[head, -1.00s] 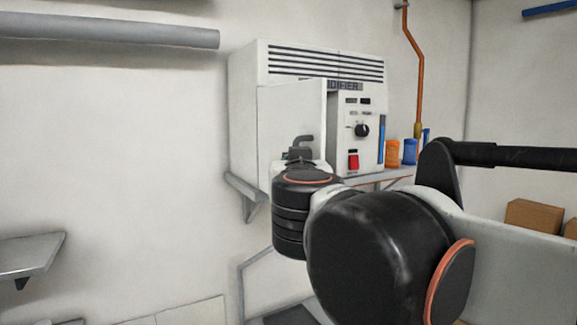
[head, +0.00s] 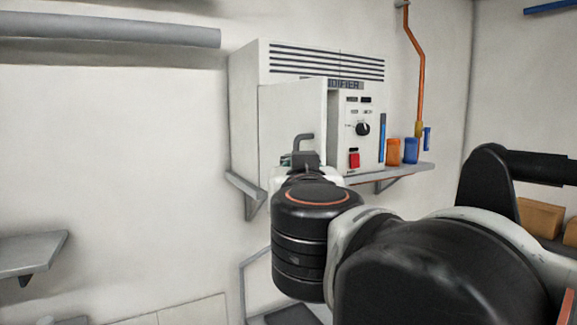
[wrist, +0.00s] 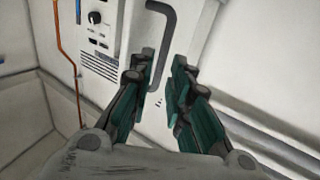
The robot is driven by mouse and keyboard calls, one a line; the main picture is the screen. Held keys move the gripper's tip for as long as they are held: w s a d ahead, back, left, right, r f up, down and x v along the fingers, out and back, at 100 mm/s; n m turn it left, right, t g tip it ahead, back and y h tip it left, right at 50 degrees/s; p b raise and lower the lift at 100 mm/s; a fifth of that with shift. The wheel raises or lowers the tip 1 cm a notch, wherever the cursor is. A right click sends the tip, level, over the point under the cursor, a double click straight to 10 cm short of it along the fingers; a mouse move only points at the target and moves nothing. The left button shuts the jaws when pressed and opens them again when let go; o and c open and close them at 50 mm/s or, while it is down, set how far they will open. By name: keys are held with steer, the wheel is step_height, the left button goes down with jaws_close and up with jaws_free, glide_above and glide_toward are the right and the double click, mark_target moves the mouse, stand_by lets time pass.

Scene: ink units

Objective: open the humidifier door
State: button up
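The humidifier is a white box (head: 244,125) on a wall shelf, with vent slots on top. Its plain white door (head: 290,110) stands ajar, its right edge swung out in front of the control panel and covering part of the lettering. The grey bar handle (head: 306,139) is on the door's lower right; its lower part is hidden behind my gripper in the head view. In the wrist view the handle (wrist: 168,35) reaches down to the fingers. My gripper (wrist: 160,72) has its teal fingers apart, with the handle's end in the gap, nearer the left finger. Contact cannot be told.
The control panel (head: 357,115) has a black knob and a red switch. An orange container (head: 394,152) and a blue one (head: 410,151) stand on the shelf (head: 410,172) at right. An orange pipe (head: 420,80) runs down the wall. Another shelf (head: 30,252) is at lower left.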

steer(key=s, duration=0.6)
steer(key=shift+s, duration=0.2)
steer(key=shift+a, duration=0.1)
step_height(320, 180, down, 33)
steer(key=a+n+g+y+b, duration=0.25)
steer(key=n+y+b, duration=0.35)
steer(key=b, duration=1.4)
steer(key=s+d+f+m+g+h+b, duration=0.1)
steer(key=d+f+b, duration=0.3)
steer(key=f, duration=0.7)
steer(key=s+d+f+m+g+h+b, duration=0.2)
steer(key=s+d+f+g+b, duration=0.2)
steer(key=d+f, duration=0.4)
steer(key=s+d+f+m+g+h+b, duration=0.2)
steer(key=d+f, duration=0.4)
steer(key=f, duration=0.9)
steer(key=shift+s+f+m+g+b, duration=0.25)
steer(key=shift+s+g+b, duration=0.4)
steer(key=shift+b, duration=0.45)
steer(key=shift+w, duration=0.1)
